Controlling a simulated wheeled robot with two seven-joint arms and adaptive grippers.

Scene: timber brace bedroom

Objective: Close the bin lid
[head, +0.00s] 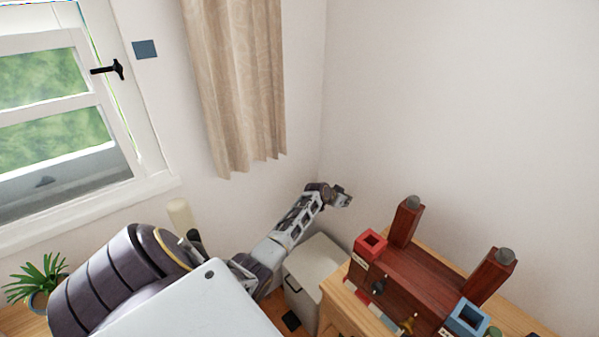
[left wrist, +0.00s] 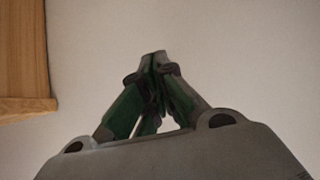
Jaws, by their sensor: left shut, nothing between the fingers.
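The bin (head: 300,287) is a pale grey box standing in the corner, left of a wooden table. Its lid (head: 318,262) looks flat across the top, with no raised panel visible; my left arm hides part of its left edge. A dark handle shows on the bin's front and a black piece near its foot. My left gripper (head: 342,197) is above and beyond the bin, near the corner wall and apart from the lid. In the left wrist view its fingertips (left wrist: 155,62) meet, with nothing held. My right gripper is not in view.
A wooden table (head: 337,300) stands close right of the bin, bearing a dark red wooden structure (head: 425,275) with upright posts, a red block (head: 370,244) and a blue block (head: 468,318). A curtain (head: 235,85) hangs behind. A potted plant (head: 35,280) is far left.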

